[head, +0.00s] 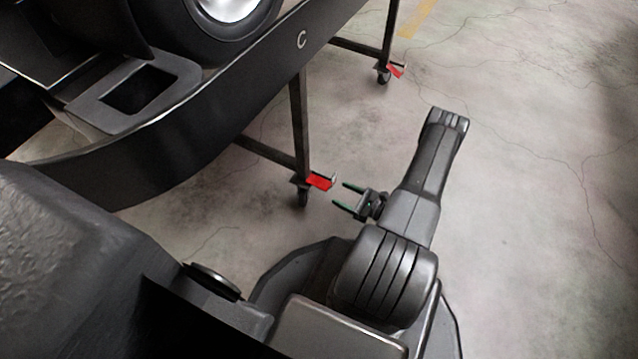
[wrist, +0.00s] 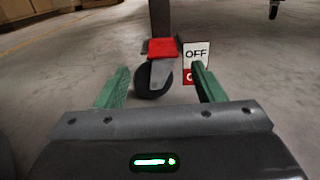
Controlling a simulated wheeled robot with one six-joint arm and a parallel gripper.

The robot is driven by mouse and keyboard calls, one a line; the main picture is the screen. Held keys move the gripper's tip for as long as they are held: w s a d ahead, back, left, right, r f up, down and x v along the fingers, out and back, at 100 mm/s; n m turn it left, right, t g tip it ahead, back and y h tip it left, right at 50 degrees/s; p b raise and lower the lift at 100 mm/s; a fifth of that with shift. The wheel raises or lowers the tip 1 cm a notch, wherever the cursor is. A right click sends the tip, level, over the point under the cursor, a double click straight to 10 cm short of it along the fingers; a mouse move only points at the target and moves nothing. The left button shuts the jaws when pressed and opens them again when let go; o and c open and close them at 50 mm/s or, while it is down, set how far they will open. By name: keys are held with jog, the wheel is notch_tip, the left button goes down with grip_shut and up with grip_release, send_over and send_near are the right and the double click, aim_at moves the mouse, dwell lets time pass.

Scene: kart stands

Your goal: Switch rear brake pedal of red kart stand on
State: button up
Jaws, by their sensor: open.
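A kart stand's dark leg (head: 299,125) ends in a caster with a red brake pedal (head: 320,182). In the wrist view the red pedal (wrist: 163,48) sits above the dark wheel (wrist: 153,80), straight ahead between my fingers. A label (wrist: 196,55) beside it reads OFF on white, with a red part below mostly hidden by my right finger. My gripper (head: 341,195) is open and empty, low near the floor, just right of this caster and apart from it. It also shows in the wrist view (wrist: 160,68), its green fingers spread either side of the caster.
A second leg's caster with a red pedal (head: 395,71) stands farther back. The black kart body (head: 190,125), marked C, overhangs at upper left. A low crossbar (head: 265,158) joins the near leg. The concrete floor (head: 540,200) on the right is clear.

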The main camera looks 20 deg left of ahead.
aim_at(313, 180)
jog(key=a, duration=0.3)
jog(key=a+b, duration=0.1)
jog(key=a, duration=0.2)
jog(key=w+a+b, duration=0.1)
jog(key=a, duration=0.3)
grip_shut()
jog(key=shift+w+f+y, duration=0.1)
jog(key=shift+f+y, duration=0.2)
jog(key=shift+y, duration=0.4)
jog(key=shift+f+y, duration=0.25)
jog(key=shift+y, duration=0.45)
grip_release()
